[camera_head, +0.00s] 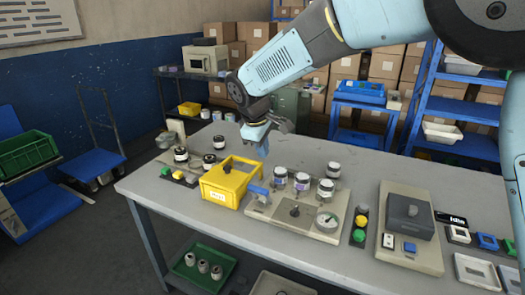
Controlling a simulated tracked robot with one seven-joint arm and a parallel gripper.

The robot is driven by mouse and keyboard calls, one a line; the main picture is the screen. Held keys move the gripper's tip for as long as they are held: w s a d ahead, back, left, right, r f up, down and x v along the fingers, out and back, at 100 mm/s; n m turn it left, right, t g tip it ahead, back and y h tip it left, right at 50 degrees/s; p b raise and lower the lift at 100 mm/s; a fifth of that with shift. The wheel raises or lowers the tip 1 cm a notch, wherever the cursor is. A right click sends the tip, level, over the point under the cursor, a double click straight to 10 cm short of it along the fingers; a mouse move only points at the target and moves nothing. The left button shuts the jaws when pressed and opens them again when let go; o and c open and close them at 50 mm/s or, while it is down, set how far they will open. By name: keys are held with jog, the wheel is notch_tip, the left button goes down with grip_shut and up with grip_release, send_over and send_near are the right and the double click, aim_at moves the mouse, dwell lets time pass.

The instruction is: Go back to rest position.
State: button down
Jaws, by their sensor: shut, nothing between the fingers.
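My arm reaches in from the top right, bends at a joint over the table, and points downward. My gripper (263,148) hangs in the air above the grey worktable (155,190), behind and above the right side of a yellow box (222,189). The gripper is shut with nothing held in it. Its fingertips are small in this view, and they look clear of the things below.
Several jars (327,190) stand on a beige fixture with a gauge (299,216) right of the yellow box. A machine with a grey lid (408,215) sits further right. More jars (181,155) stand at left. Blue shelving (455,90) and cartons (383,65) stand behind.

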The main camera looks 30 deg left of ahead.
dwell(0.3)
jog(key=w+d+r+m, duration=0.2)
jog(key=w+d+r, duration=0.1)
jog(key=d, duration=0.5)
jog(key=w+d+r+m, duration=0.2)
jog(key=w+d+r, duration=0.1)
jog(key=d, duration=0.4)
jog(key=w+d+r+m, duration=0.2)
jog(key=d+r, duration=0.2)
jog(key=d, duration=0.4)
jog(key=s+d+r+m, duration=0.1)
jog(key=d+r+m, duration=0.15)
jog(key=d, duration=0.65)
jog(key=s+d+r+m, duration=0.1)
jog(key=d+m, duration=0.2)
jog(key=d, duration=0.7)
jog(key=s+d+f+m+t, duration=0.1)
jog(key=s+d+f+m, duration=0.2)
jog(key=s+d+m, duration=0.5)
jog(key=s+d, duration=0.8)
jog(key=d, duration=0.3)
jog(key=shift+s+d+f+t+h, duration=0.2)
jog(key=shift+t+h, duration=0.1)
jog(key=shift+t, duration=0.1)
